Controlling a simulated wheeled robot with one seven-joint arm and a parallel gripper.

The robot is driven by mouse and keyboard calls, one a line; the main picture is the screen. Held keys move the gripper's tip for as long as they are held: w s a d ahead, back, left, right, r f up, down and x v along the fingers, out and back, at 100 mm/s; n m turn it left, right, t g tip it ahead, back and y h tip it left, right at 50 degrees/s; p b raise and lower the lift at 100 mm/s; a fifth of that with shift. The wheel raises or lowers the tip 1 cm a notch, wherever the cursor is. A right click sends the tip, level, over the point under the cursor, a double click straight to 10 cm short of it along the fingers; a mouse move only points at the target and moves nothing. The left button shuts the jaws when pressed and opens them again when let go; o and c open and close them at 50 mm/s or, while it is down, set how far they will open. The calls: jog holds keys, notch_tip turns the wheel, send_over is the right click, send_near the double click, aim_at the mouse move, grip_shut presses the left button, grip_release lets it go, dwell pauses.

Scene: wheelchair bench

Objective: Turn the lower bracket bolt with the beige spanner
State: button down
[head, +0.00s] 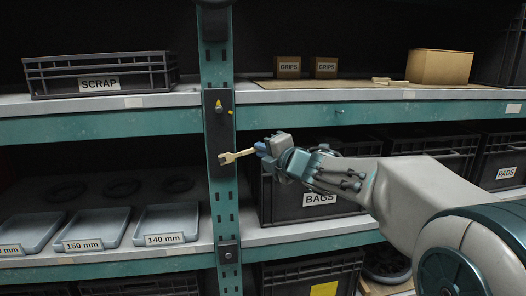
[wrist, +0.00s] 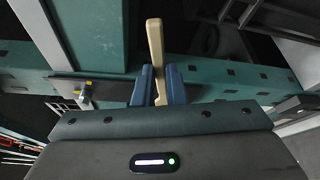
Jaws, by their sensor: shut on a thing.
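The beige spanner (head: 238,156) is held in my gripper (head: 263,149) and points left, roughly level. Its open-ended head lies over the lower part of the dark bracket plate (head: 212,137) on the teal post. In the wrist view the spanner (wrist: 156,45) stands up between the blue fingers of my gripper (wrist: 160,85). A yellow bolt (head: 218,104) shows high on the plate. A yellow-headed bolt also shows in the wrist view (wrist: 86,87), left of the spanner. I cannot make out the lower bolt, or whether the spanner's head touches the plate.
The teal post (head: 216,60) stands between shelf bays. A bin marked BAGS (head: 290,205) sits behind my arm, right of the post. Trays (head: 165,228) stand on the left shelf. A SCRAP crate (head: 100,75) is above them. A smaller dark plate (head: 228,251) is lower on the post.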

jog(key=shift+w+d+r+p, duration=0.2)
jog(key=shift+d+p, duration=0.2)
jog(key=shift+d, duration=0.3)
jog(key=shift+w+d+r+p, duration=0.15)
jog(key=shift+d+p, duration=0.2)
jog(key=shift+d, duration=0.3)
jog(key=shift+d, duration=0.1)
jog(key=d, duration=0.1)
jog(key=d+p, duration=0.1)
jog(key=w+d+r+p, duration=0.1)
jog(key=shift+d, duration=0.3)
jog(key=shift+d, duration=0.1)
